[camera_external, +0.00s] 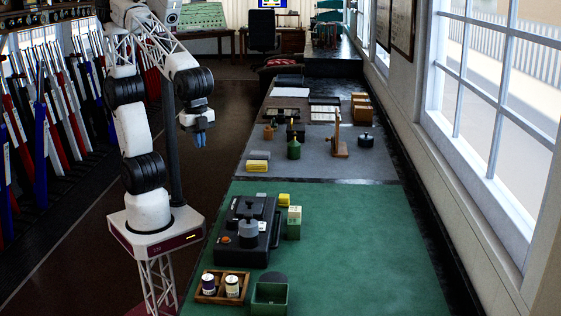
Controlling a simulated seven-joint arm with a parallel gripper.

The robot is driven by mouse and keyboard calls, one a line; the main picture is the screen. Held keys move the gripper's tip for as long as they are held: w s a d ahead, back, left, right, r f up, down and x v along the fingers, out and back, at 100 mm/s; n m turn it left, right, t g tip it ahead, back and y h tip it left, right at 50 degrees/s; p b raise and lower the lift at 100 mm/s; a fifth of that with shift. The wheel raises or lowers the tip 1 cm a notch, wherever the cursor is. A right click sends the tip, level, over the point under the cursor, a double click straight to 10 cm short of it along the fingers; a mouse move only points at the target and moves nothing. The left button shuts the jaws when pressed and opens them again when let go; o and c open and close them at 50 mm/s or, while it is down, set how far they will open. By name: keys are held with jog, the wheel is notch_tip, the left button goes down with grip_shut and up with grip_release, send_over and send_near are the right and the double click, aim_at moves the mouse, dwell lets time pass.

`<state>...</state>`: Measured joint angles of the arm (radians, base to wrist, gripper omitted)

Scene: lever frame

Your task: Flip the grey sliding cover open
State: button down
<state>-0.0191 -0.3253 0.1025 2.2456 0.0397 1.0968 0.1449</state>
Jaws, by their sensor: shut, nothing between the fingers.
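My gripper (200,137), with blue fingers, hangs pointing down in the air left of the long bench, well away from the things on it. Its fingers look close together and hold nothing. A black box-like device (235,255) stands on the green front part of the bench, with a grey round canister (248,233) on it and an orange knob (227,239) at its left. The grey sliding cover cannot be picked out with certainty; it may be part of this device. Its position is too small to tell.
A wooden tray (208,299) with two jars, a green open box (270,308) and a green-and-cream block (294,222) stand around the device. Yellow blocks (258,166) and a wooden stand (339,148) are farther back. The green surface (365,245) at right is clear.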

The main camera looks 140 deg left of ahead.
jog(key=w+a+f+m+g, duration=0.1)
jog(key=w+a+f, duration=0.1)
jog(key=w, duration=1)
jog(key=w+a+f+m+g, duration=0.1)
jog(key=w+a+f+g, duration=0.1)
jog(key=w, duration=1)
jog(key=shift+a+f+y, duration=0.25)
jog(key=shift+f+y, duration=0.05)
jog(key=shift+f, duration=0.25)
jog(key=shift+s+f, duration=0.1)
send_near(251, 210)
jog(key=w+f, duration=0.2)
jog(key=d+f, duration=0.1)
jog(key=f, duration=0.1)
jog(key=shift+w+f, duration=0.15)
jog(key=shift+w, duration=0.25)
jog(key=s, duration=0.1)
jog(key=s+a, duration=0.1)
jog(key=shift+s+f, duration=0.25)
jog(key=shift+s, duration=0.1)
jog(key=shift+s+a+f, duration=0.1)
jog(key=shift+s+a, duration=0.05)
jog(key=shift+s, duration=0.35)
jog(key=shift+a, duration=0.1)
